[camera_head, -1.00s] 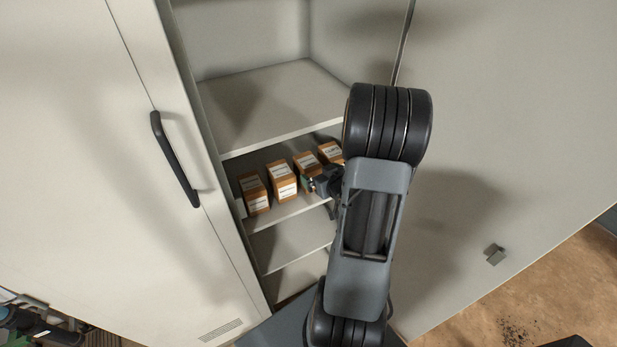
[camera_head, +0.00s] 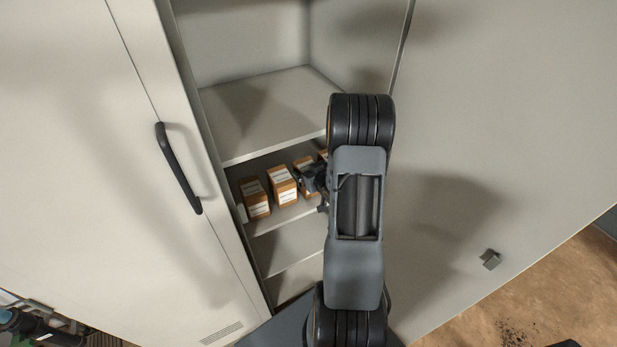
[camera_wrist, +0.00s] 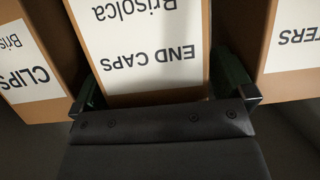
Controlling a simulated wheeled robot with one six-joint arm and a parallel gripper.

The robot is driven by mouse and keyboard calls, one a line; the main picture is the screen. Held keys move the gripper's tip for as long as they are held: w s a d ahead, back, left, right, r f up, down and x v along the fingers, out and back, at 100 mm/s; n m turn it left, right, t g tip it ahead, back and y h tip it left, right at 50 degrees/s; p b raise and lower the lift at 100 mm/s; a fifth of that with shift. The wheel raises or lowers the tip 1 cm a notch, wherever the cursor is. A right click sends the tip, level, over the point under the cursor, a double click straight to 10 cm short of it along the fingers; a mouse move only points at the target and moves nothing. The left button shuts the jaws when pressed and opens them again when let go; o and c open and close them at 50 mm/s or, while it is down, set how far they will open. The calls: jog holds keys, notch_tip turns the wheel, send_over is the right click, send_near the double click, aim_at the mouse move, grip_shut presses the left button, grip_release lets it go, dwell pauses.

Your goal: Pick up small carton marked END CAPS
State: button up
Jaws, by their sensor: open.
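The END CAPS carton (camera_wrist: 150,50) is a brown box with a white label, which reads upside down in the wrist view. My gripper (camera_wrist: 162,88) is open, with one green-padded finger on each side of this carton's near end. I cannot tell whether the fingers touch it. In the head view the carton (camera_head: 302,164) stands in the row on the cabinet shelf, partly hidden behind my gripper (camera_head: 313,180).
In the wrist view a CLIPS carton (camera_wrist: 30,70) is close on the left and a carton ending in "TERS" (camera_wrist: 290,45) close on the right. More cartons (camera_head: 255,198) stand left on the shelf. A bare shelf (camera_head: 265,105) lies above. The cabinet door has a black handle (camera_head: 178,168).

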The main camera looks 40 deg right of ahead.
jog(key=c, duration=1.1)
